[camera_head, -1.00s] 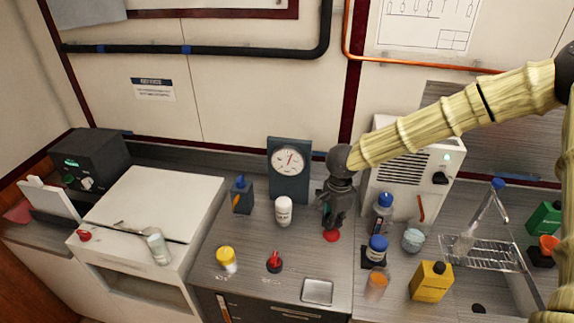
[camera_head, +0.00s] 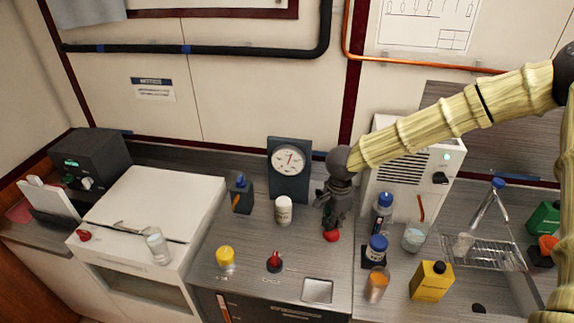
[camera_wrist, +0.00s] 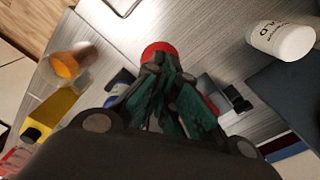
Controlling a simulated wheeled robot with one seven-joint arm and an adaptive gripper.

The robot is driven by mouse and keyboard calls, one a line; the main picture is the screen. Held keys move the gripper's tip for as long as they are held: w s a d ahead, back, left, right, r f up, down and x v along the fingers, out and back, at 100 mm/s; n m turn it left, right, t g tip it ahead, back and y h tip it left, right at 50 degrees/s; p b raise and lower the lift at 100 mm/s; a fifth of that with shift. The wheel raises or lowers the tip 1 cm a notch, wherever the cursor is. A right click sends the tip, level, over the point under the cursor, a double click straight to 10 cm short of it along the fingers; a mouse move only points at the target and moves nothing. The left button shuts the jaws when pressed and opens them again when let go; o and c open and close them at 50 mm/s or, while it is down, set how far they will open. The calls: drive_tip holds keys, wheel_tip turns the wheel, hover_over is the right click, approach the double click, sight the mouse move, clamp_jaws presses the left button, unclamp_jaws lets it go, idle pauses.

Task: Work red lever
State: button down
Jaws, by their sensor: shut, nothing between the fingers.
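My gripper (camera_head: 332,228) points down at the counter, with its fingers shut and empty. A red round piece (camera_head: 332,237) shows right under the fingertips. In the wrist view this red piece (camera_wrist: 158,52) has a flat top and lies just beyond the dark green fingers, which hide part of it. I cannot tell whether they touch it. A separate red-handled control (camera_head: 275,261) with a dark base stands near the counter front, left of my gripper, beside a yellow one (camera_head: 225,257). I cannot tell which red piece is the lever.
A white bottle (camera_head: 283,210) and a dial gauge (camera_head: 289,165) stand left of my gripper. Blue-capped bottles (camera_head: 376,249) and a beaker (camera_head: 415,237) stand close on the right. A shallow metal tray (camera_head: 317,290) lies in front. The counter between the white bottle and red-handled control is clear.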

sight(333, 231)
drive_tip(key=shift+f+b, duration=0.45)
drive_tip(key=shift+f, duration=1.3)
drive_tip(key=shift+r, duration=0.1)
drive_tip(key=shift+r+p, duration=0.65)
drive_tip(key=shift+r, duration=1.3)
drive_tip(key=shift+r, duration=0.1)
drive_tip(key=shift+r, duration=2.4)
drive_tip(key=shift+a, duration=0.1)
